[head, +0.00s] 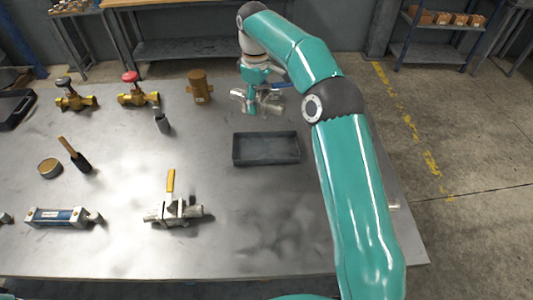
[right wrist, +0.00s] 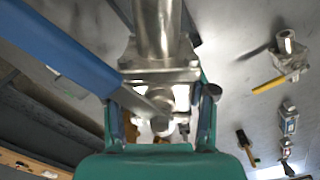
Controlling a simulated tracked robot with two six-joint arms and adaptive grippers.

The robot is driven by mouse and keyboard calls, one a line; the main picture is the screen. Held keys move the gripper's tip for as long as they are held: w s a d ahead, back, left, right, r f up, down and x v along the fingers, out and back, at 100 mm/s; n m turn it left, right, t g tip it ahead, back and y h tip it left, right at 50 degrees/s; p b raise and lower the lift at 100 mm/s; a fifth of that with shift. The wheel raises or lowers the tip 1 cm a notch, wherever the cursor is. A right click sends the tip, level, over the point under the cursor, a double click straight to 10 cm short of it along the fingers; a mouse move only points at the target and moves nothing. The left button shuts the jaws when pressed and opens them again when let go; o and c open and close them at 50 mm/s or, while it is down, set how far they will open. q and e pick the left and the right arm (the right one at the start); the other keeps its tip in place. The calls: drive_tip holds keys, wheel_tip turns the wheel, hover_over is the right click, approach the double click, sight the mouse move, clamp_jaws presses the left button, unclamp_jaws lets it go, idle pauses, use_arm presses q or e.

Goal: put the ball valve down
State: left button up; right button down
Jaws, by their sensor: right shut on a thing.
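My right gripper (head: 255,97) points down near the far edge of the table and is shut on a metal ball valve (head: 240,103) with a blue lever. In the right wrist view the steel body of this ball valve (right wrist: 160,70) sits between the fingers (right wrist: 160,125), with its blue lever running to the upper left. I cannot tell whether it touches the table. A second ball valve (head: 178,211) with a yellow lever lies on the near middle of the table; it also shows in the right wrist view (right wrist: 290,58). My left gripper is out of view.
A dark shallow tray (head: 266,162) lies in front of the held valve and looks empty. The near right tabletop is clear.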

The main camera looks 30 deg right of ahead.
sight(271, 85)
drive_tip(key=d, duration=0.1)
drive_tip(key=r, duration=0.1)
drive_tip(key=d+n, duration=0.1)
drive_tip(key=shift+s+d+r, duration=0.25)
drive_tip(key=shift+s+d, duration=0.05)
drive_tip(key=shift+d, duration=0.05)
drive_tip(key=shift+s+d+r+n+b, duration=0.1)
drive_tip(key=shift+d+r+n+b, duration=0.05)
drive_tip(key=shift+d+n+b, duration=0.2)
drive_tip(key=shift+s+d+f, duration=0.1)
drive_tip(key=shift+f, duration=0.15)
wheel_tip(271, 85, down, 5)
drive_tip(key=shift+b, duration=1.25)
wheel_tip(271, 85, down, 9)
drive_tip(key=shift+r, duration=0.15)
drive_tip(key=shift+f+p, duration=0.3)
drive_tip(key=shift+f, duration=2.4)
